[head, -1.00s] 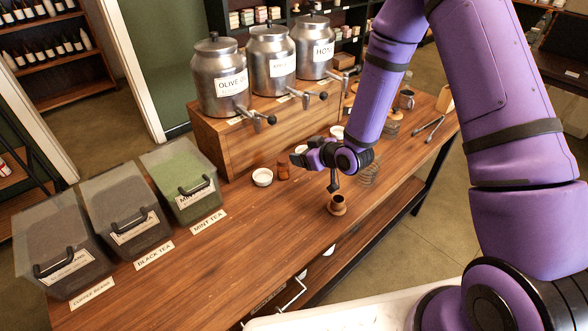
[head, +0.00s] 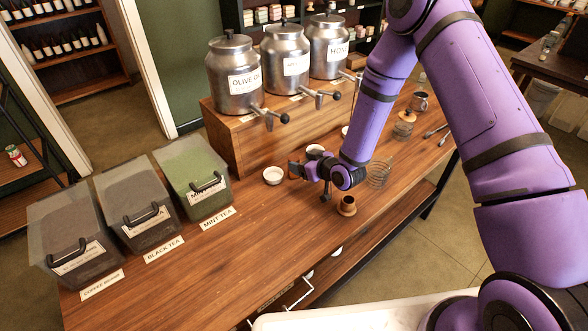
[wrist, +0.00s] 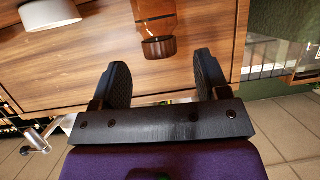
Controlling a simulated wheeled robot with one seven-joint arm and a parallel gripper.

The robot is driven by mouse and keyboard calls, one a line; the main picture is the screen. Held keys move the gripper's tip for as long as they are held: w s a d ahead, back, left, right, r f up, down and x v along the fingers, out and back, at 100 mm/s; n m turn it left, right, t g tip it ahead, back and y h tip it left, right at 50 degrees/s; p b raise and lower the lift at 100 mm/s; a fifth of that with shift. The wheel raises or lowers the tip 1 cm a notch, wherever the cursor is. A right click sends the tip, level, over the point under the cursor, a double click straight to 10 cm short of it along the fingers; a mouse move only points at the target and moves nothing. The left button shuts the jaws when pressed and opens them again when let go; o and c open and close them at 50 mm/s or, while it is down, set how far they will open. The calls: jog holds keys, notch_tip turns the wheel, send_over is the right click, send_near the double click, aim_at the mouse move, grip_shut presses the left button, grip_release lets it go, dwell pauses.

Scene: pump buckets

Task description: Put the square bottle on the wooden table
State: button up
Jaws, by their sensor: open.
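An amber, clear-sided bottle with a ribbed brown cap shows in the wrist view (wrist: 158,22), its cap toward my gripper. It stands on the long wooden counter (head: 200,270). My gripper (wrist: 162,80) is open, with its two dark fingers apart and nothing between them. The bottle lies just beyond the fingertips, roughly in line with the gap. A dark wooden table (head: 548,62) stands at the upper right, partly out of frame.
Three metal dispensers (head: 234,75) stand on a wooden box behind. Three labelled bins (head: 193,175) fill the counter's left end.

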aim_at(294, 158)
jog(key=shift+x, duration=2.3)
jog(key=shift+r, duration=0.25)
jog(key=c, duration=1.1)
jog(key=shift+c, duration=0.2)
